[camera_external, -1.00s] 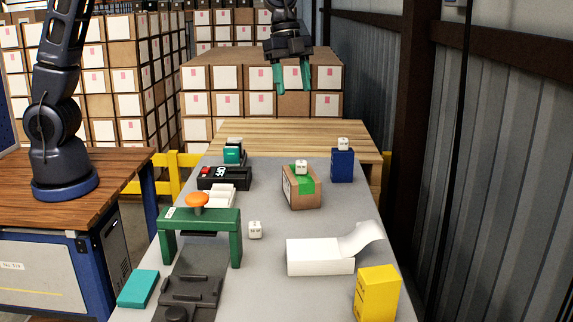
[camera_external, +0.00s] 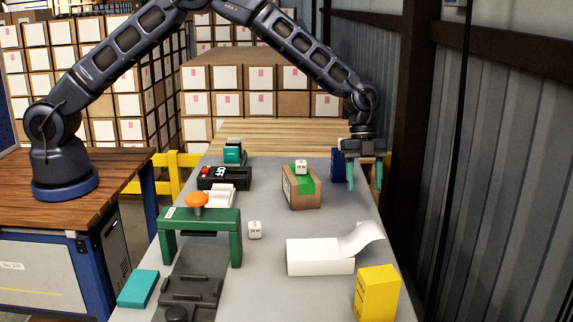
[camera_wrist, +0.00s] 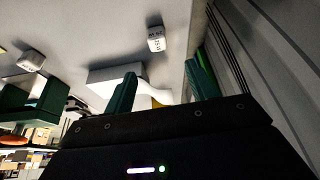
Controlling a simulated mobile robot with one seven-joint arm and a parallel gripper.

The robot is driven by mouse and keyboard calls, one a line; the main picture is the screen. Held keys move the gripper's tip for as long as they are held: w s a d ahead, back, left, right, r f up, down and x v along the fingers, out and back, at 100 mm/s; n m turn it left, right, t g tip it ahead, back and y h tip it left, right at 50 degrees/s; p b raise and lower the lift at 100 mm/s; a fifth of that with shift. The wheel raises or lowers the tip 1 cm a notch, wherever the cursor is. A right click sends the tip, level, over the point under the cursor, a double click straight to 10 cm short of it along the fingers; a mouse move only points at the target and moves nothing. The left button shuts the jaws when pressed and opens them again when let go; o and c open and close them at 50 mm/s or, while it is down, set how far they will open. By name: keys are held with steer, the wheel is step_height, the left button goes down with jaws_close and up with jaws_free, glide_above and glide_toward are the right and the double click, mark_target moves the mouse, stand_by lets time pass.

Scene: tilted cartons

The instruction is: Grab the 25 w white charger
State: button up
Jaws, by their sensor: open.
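My gripper (camera_external: 364,186) hangs open with its green fingers pointing down, in front of the blue box (camera_external: 337,164) at the table's far right. The white charger cube that stood on that box is hidden in the external view. One white charger (camera_external: 302,167) sits on the brown carton with a green top. Another white charger (camera_external: 255,230) stands on the grey table beside the green stand. The wrist view shows two white cubes, an upper-middle one (camera_wrist: 156,40) and a left one (camera_wrist: 31,61). Nothing shows between my fingers there. I cannot read the wattages.
The brown carton (camera_external: 304,195) stands left of my gripper. A corrugated wall (camera_external: 500,190) rises along the right.

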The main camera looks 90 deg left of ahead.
glide_above(364, 224)
steer(key=a, duration=0.2)
steer(key=f, duration=0.6)
steer(key=shift+w+d, duration=0.2)
steer(key=x, duration=0.4)
steer(key=shift+s+f, duration=0.35)
steer(key=shift+f, duration=0.05)
steer(key=shift+d+f, duration=0.25)
steer(key=shift+f, duration=0.15)
steer(key=shift+c, duration=0.3)
steer(key=c, duration=1)
